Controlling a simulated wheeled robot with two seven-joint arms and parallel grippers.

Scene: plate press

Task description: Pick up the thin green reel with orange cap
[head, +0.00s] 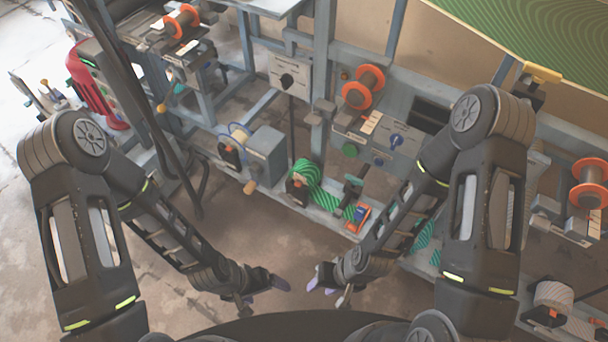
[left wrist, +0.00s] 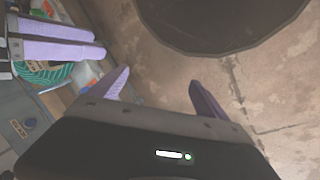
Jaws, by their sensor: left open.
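A green striped reel (head: 307,172) with a small orange piece on its front face sits on the low grey shelf of the rack, in the middle of the head view. I cannot tell how thin it is. My left gripper (head: 279,285) is open and empty over the floor, below and apart from the reel. Its purple fingers show spread in the left wrist view (left wrist: 158,92). My right gripper (head: 326,281) is close beside it, with its fingers apart and nothing seen between them. In the left wrist view, the right fingers partly cover a green striped reel (left wrist: 50,74).
A rack with blue-grey posts holds orange-flanged reels (head: 364,88), a control box with a green button (head: 350,151) and a grey motor box (head: 266,152). An orange tray (head: 359,219) lies right of the reel. More green striped material (head: 422,236) is partly behind my right arm. Bare floor (head: 230,235) lies in front.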

